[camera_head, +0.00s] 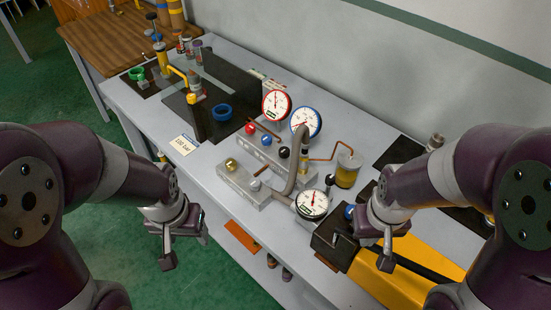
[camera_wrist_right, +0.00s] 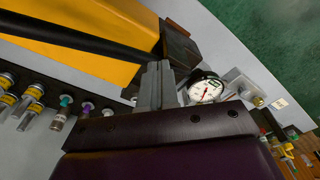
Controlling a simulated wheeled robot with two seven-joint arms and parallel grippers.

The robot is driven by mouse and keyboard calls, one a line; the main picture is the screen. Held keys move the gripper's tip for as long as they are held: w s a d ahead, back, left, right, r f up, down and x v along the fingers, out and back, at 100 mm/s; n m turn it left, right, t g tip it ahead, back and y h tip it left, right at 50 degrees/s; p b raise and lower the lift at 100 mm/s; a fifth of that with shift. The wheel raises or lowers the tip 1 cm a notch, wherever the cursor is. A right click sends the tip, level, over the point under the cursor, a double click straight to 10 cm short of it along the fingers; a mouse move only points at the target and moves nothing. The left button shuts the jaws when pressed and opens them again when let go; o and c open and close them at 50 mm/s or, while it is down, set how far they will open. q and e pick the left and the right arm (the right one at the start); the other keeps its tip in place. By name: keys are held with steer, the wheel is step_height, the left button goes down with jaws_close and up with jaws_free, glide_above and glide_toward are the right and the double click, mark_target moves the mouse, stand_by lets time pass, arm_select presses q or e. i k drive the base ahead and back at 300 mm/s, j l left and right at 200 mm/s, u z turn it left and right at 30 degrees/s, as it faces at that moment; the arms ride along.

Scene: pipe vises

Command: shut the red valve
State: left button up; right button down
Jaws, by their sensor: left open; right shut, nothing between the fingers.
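The red valve looks to be a small red knob (camera_head: 250,129) on a grey manifold block (camera_head: 262,148) at the middle of the bench in the head view. A blue knob (camera_head: 265,140) and a black knob (camera_head: 284,152) are in the same row. My left gripper (camera_head: 185,247) is open and empty off the bench's front edge, left of and nearer than the knob. My right gripper (camera_head: 364,250) is shut and empty over the bench's right part, well apart from the knob. Its closed fingers show in the right wrist view (camera_wrist_right: 157,85). Which way the valve is turned cannot be told.
A red-rimmed gauge (camera_head: 276,103), a blue-rimmed gauge (camera_head: 306,122) and a black-rimmed gauge (camera_head: 312,204) stand around the manifold. A thick bent pipe (camera_head: 299,165) rises right of the knobs. A yellow tool body (camera_head: 392,284) lies below my right gripper.

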mark_target(250, 129)
steer(key=i+j, duration=0.35)
steer(key=j, duration=0.2)
steer(key=i+j+z, duration=0.15)
steer(key=j, duration=0.2)
steer(key=i+j+z, duration=0.2)
steer(key=j, duration=0.2)
steer(key=i+j+z, duration=0.15)
steer(key=j, duration=0.25)
steer(key=i+j+z, duration=0.15)
steer(key=j, duration=0.25)
steer(key=i+j+z, duration=0.2)
steer(key=j, duration=0.2)
steer(key=k+z, duration=0.1)
steer(key=z, duration=1.05)
